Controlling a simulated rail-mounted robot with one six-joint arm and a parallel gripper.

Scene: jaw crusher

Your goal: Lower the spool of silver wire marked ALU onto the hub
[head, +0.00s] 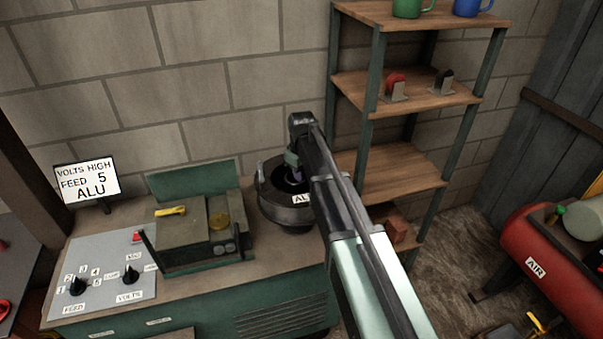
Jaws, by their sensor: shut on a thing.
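The spool (272,208) is a dark, wide drum at the right end of the green bench. A white label on its front side shows "AL" before my arm covers the rest. My gripper (294,172) points down into the middle of the spool and is shut on it. My arm hides the fingertips in part and the spool's right side. I cannot make out the hub; it may be hidden under the spool. I cannot tell whether the spool is touching what is below it.
An open-lidded feeder box (190,232) stands just left of the spool. A sign (88,184) reads "VOLTS HIGH FEED 5 ALU" above a panel (95,275) with two knobs. A shelf rack (400,95) rises at the right, behind my arm. A red air tank (545,255) lies further right.

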